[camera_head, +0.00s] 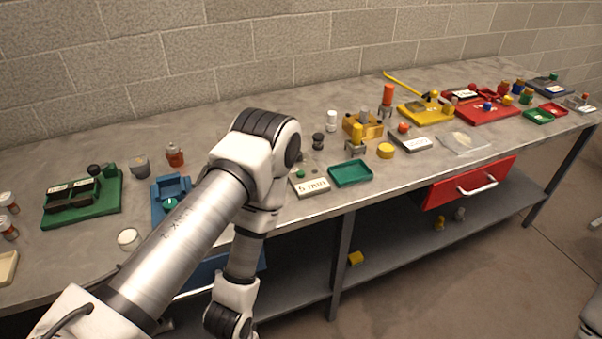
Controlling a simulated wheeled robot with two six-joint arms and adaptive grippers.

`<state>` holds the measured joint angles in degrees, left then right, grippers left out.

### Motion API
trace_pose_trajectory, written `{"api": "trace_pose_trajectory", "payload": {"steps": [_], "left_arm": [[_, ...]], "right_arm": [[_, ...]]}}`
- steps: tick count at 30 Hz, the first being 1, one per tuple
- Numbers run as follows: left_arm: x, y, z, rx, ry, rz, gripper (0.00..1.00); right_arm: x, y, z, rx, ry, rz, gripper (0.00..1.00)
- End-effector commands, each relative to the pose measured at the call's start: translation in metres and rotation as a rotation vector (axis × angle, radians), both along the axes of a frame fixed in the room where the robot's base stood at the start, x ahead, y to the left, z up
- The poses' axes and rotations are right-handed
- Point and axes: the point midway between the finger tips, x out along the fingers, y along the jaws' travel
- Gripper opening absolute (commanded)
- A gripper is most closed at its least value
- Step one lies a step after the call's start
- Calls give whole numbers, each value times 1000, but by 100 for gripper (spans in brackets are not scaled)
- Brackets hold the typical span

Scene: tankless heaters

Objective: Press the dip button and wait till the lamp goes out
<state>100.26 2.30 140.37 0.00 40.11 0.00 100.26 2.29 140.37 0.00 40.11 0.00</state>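I cannot tell for sure which part is the dip button, and no label is readable at this size. A grey labelled box (311,187) with a small green knob stands near the table's front edge, just right of my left arm. A blue station (172,188) with a round green top piece is left of the arm and partly hidden by it. A red-orange cylinder (388,95) and a yellow cylinder (357,134) stand upright on small stands; whether either is a lamp, or lit, I cannot tell. My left arm crosses the table's front edge and bends downward; its gripper is out of view.
A green tray (351,173) lies right of the labelled box. A green station (82,199) stands at the left. Yellow (425,112) and red (487,112) boards with small parts fill the right. A red drawer (470,183) hangs under the table. The table's back left is clear.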

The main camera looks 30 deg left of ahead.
Motion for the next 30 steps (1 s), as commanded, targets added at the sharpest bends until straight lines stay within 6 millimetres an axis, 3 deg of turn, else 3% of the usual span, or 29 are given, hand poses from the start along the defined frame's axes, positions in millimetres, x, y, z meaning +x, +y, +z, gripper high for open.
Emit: {"api": "trace_pose_trajectory", "payload": {"steps": [6, 7, 11, 12, 30], "left_arm": [[0, 0, 0, 0, 0, 0, 59], [0, 0, 0, 0, 0, 0, 52], [0, 0, 0, 0, 0, 0, 6], [0, 0, 0, 0, 0, 0, 0], [0, 0, 0, 0, 0, 0, 0]], "right_arm": [[0, 0, 0, 0, 0, 0, 40], [0, 0, 0, 0, 0, 0, 40], [0, 0, 0, 0, 0, 0, 40], [0, 0, 0, 0, 0, 0, 40], [0, 0, 0, 0, 0, 0, 40]]}}
